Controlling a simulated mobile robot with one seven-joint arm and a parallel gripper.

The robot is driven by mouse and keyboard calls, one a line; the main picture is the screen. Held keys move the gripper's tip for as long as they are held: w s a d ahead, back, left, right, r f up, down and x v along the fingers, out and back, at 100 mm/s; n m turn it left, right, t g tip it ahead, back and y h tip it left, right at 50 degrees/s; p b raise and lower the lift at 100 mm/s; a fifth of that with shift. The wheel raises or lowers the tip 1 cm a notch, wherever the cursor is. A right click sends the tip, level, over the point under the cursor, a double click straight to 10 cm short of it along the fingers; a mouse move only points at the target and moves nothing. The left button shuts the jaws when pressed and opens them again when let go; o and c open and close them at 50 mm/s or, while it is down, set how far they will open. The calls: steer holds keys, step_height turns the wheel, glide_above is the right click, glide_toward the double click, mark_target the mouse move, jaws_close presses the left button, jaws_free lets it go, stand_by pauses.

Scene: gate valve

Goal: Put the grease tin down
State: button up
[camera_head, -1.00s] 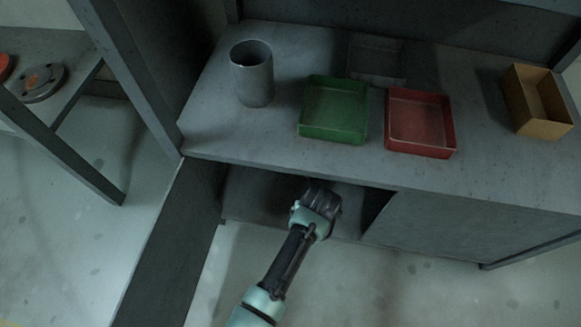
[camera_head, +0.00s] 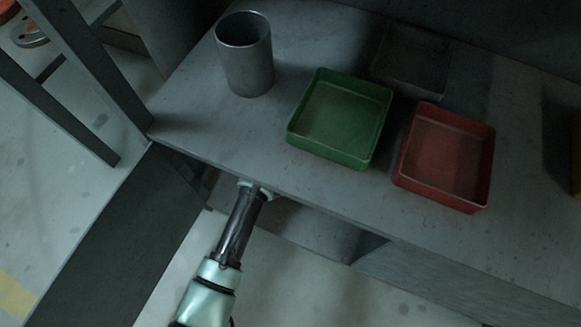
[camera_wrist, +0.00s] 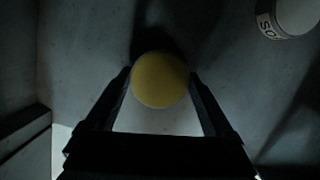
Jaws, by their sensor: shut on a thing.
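The grease tin (camera_wrist: 160,80) shows in the wrist view as a round tin with a yellow top. It sits between the two fingers of my gripper (camera_wrist: 162,88), which is shut on it. A dark shadow lies just beyond the tin on the grey surface; I cannot tell whether the tin touches that surface. In the head view my arm reaches in under the bench top, and both the gripper and the tin are hidden there.
A white container with dark lettering (camera_wrist: 292,16) stands at the upper right in the wrist view. On the bench top (camera_head: 200,125) are a grey cup (camera_head: 245,60), a green tray (camera_head: 340,120), a red tray (camera_head: 445,160) and a dark tray (camera_head: 412,58). A wall (camera_wrist: 18,60) bounds the left side.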

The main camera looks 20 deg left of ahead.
stand_by(0.3)
steer(key=o, duration=1.5)
steer(key=shift+f, duration=0.15)
